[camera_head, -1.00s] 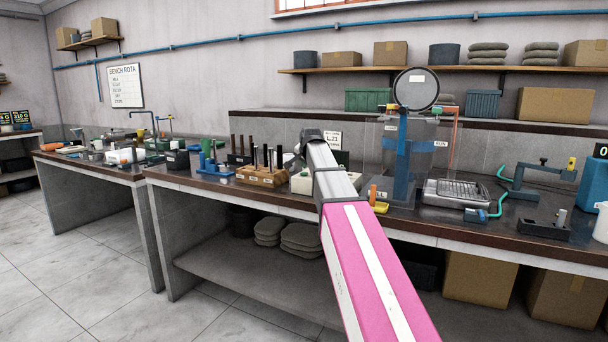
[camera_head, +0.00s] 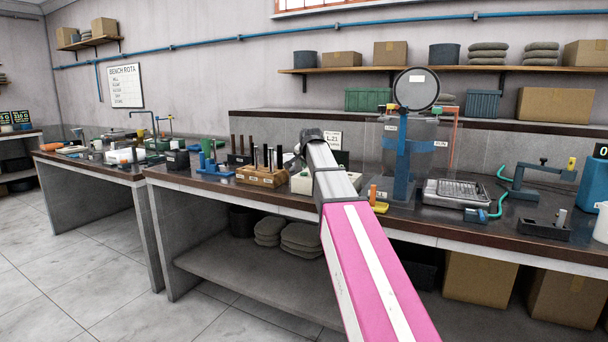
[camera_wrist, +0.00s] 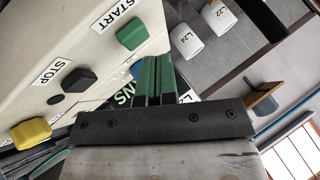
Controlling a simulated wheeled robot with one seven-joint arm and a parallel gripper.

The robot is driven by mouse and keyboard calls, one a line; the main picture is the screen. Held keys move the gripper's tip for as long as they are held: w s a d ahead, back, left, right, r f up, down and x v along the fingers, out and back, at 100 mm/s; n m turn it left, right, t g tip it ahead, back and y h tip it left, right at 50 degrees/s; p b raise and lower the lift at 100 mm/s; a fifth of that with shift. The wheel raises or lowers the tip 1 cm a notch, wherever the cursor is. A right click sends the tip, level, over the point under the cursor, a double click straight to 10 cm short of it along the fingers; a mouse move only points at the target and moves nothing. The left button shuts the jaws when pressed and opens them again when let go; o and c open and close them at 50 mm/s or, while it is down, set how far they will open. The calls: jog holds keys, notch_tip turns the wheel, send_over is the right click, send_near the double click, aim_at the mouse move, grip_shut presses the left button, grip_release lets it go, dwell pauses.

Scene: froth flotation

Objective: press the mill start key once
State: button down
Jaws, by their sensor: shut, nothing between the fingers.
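In the wrist view a cream control box fills the left side. Its green START key (camera_wrist: 132,35) sits beside a START label. A dark STOP key (camera_wrist: 79,80) and a yellow key (camera_wrist: 32,132) sit further down the same face. My gripper (camera_wrist: 152,62) is shut and empty, its green fingers together, with the tips just below and right of the START key in the picture. I cannot tell how far they are from the box face. In the head view my arm hides the gripper, and a cream box (camera_head: 301,184) shows partly behind the arm.
White labelled cylinders (camera_wrist: 186,40) stand past the fingers in the wrist view. In the head view a wooden rack (camera_head: 262,177) with dark rods is left of my arm. A blue stand (camera_head: 403,160) with clear panels and a metal tray (camera_head: 457,193) are right of it.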

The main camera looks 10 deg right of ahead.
aim_at(305, 173)
dwell(0.7)
jog(key=shift+f, duration=0.4)
jog(key=shift+f, duration=0.5)
dwell(0.7)
dwell(0.4)
jog(key=shift+r, duration=0.95)
jog(key=shift+r, duration=2.5)
